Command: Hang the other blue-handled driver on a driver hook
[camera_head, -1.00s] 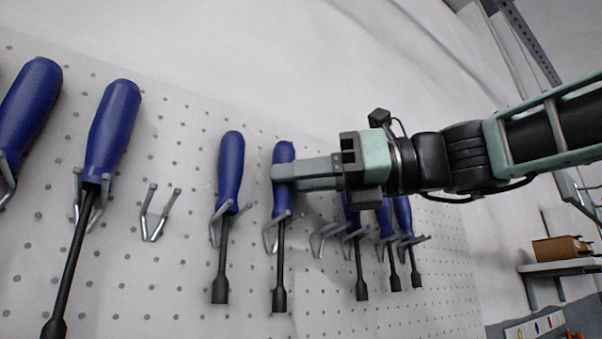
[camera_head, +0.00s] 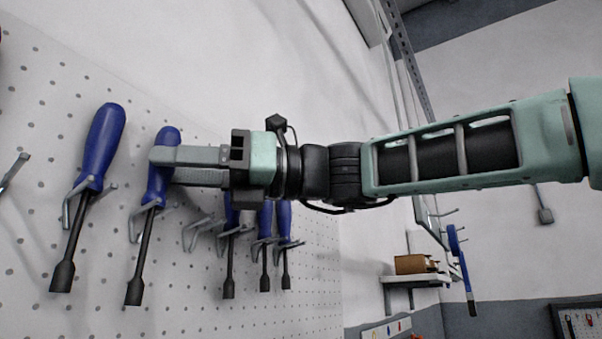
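A blue-handled driver (camera_head: 160,180) stands upright against the pegboard, its dark shaft passing through a two-pronged driver hook (camera_head: 136,226). My gripper (camera_head: 158,164) is at its handle, one finger across the front and the other partly hidden behind; it looks shut on the handle. Another blue-handled driver (camera_head: 101,148) hangs in a hook just left. Several more hang to the right, including one (camera_head: 231,214) partly hidden by my gripper. An empty hook (camera_head: 196,234) sits between the held driver and these. Another hook (camera_head: 13,172), with no driver visible in it, is cut by the left edge.
The white pegboard (camera_head: 60,320) fills the left side. A shelf (camera_head: 418,280) with a cardboard box (camera_head: 413,264) is on the far wall at right. A blue-handled tool (camera_head: 461,262) hangs nearby. The space between my arm and that wall looks free.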

